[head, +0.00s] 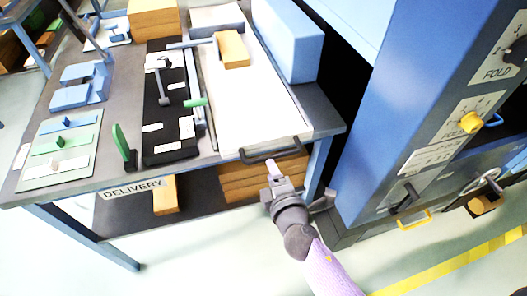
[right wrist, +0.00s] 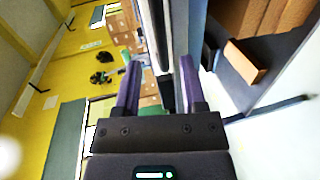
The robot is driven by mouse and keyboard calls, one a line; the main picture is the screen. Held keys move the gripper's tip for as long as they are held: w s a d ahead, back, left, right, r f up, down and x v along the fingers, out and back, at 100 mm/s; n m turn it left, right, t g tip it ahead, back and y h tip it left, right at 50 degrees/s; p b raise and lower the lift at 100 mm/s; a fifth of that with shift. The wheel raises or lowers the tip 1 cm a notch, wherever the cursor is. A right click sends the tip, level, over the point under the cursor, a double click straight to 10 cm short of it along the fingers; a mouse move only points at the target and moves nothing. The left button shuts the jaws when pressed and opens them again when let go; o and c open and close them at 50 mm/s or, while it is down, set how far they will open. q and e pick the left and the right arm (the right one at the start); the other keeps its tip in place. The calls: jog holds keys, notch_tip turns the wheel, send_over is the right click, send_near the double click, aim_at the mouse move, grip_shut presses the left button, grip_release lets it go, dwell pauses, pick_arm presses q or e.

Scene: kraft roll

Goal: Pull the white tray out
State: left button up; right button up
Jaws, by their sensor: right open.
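The white tray (head: 262,105) lies flat on the grey delivery table, its long side running away from me. Its dark bar handle (head: 285,151) sticks out over the table's front edge. My right gripper (head: 274,168) is just in front of and below the handle, open, with its fingertips close to it. In the right wrist view the two purple fingers (right wrist: 160,80) are apart, with a dark piece between them, probably the handle; I cannot tell whether they touch it. My left gripper is not in view.
A tan block (head: 232,49) lies on the tray's far part. A blue box (head: 287,40) stands along its right side. A black panel (head: 170,110) lies to its left. A blue machine cabinet (head: 400,110) rises at right. The floor in front is clear.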

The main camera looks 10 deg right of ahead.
aim_at(266, 157)
jog(key=b+x, duration=0.1)
jog(key=x, duration=0.5)
grip_shut()
dwell(0.4)
jog(key=shift+f, duration=0.1)
dwell(0.8)
